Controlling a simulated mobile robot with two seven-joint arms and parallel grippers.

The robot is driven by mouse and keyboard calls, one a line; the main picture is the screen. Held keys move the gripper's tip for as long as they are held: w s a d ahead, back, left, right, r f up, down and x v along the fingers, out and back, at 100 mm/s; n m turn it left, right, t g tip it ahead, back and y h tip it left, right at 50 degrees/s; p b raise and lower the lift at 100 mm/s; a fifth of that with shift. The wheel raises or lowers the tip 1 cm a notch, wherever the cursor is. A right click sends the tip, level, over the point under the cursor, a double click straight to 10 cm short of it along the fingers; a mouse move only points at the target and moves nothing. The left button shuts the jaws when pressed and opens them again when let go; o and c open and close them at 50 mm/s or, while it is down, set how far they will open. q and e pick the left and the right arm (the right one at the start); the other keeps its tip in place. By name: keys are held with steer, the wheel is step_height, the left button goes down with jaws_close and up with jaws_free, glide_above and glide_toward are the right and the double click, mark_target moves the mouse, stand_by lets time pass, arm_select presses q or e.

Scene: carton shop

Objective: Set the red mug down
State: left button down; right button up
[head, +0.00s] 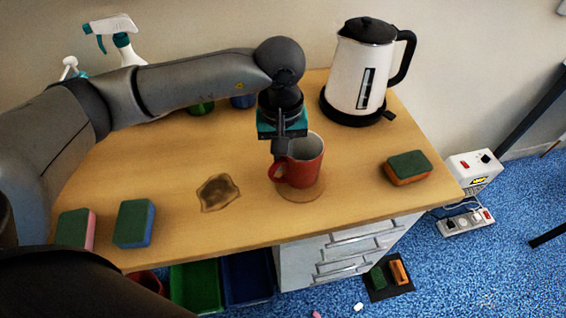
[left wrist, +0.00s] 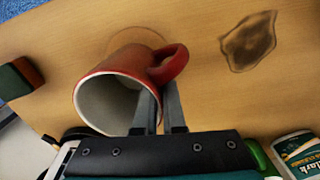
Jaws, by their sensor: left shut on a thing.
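The red mug (head: 304,158) is upright in the head view, with its opening up and its handle to the left. It also shows in the left wrist view (left wrist: 104,78). My left gripper (head: 280,150) points down and is shut on the mug at its handle side. In the left wrist view its fingers (left wrist: 160,108) meet the mug beside the handle. A round cork-coloured coaster (head: 304,192) lies under the mug, mostly hidden by it. I cannot tell whether the mug's base touches it. My right gripper is not in view.
A dark brown stain (head: 218,192) marks the wooden table (head: 180,225) left of the mug. A sponge (head: 407,167) lies to the right, a kettle (head: 362,75) stands behind on the right. Two sponges (head: 134,223) (head: 75,229) lie front left. A spray bottle (head: 122,40) stands behind my arm.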

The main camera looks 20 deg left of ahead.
arm_select(q)
steer(key=shift+f, duration=0.85)
steer(key=shift+f, duration=0.2)
steer(key=c, duration=1)
jaws_free()
steer(key=shift+r, duration=0.1)
step_height(320, 180, up, 12)
steer(key=shift+a+r+p, duration=0.1)
steer(key=shift+p, duration=0.3)
